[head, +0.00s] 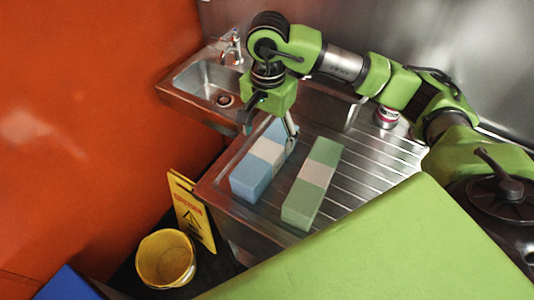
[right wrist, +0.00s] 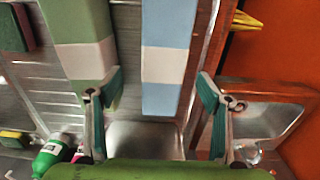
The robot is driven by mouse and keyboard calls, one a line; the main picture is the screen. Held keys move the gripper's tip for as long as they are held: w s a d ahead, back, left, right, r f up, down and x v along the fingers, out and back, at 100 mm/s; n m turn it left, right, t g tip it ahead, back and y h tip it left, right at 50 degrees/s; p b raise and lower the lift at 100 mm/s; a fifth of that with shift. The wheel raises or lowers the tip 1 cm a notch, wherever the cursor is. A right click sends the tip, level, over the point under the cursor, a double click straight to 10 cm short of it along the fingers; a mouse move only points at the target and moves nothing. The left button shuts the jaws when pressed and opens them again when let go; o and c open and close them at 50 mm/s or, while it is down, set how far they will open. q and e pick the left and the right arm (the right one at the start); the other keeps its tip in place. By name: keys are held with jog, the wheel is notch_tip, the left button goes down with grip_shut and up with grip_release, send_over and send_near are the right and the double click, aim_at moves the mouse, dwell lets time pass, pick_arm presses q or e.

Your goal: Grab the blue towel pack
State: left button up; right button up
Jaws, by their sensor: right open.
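The blue towel pack (head: 250,179), a long block with a white band round its middle, lies on the metal drainboard. My right gripper (head: 268,130) points down over its far end, fingers spread. In the right wrist view the blue pack (right wrist: 167,25) runs between the open fingers of my right gripper (right wrist: 158,88), with a gap on each side. I cannot tell how far the fingertips reach down beside it. My left gripper is not in view.
A similar green pack (head: 302,205) lies just right of the blue one. A sink basin (head: 200,78) with a tap (head: 234,48) is behind left. A yellow bucket (head: 165,259) and yellow sign (head: 190,212) stand below left. A green bottle (right wrist: 50,155) shows in the wrist view.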

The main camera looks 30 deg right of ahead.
aim_at(266, 149)
jog(key=f+p, duration=0.1)
jog(key=f, duration=0.2)
jog(key=shift+w, duration=0.2)
notch_tip(266, 149, down, 4)
jog(key=shift+w+r+p, duration=0.1)
jog(key=shift+r+p, duration=0.15)
jog(key=shift+p, duration=0.8)
jog(key=shift+f, duration=0.45)
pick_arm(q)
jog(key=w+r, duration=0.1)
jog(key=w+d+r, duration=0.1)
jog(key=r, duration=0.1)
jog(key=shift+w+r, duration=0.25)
pick_arm(e)
jog(key=shift+c, duration=0.5)
jog(key=c, duration=1.3)
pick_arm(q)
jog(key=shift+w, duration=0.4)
pick_arm(e)
jog(key=shift+w, duration=0.1)
jog(key=shift+c, duration=0.2)
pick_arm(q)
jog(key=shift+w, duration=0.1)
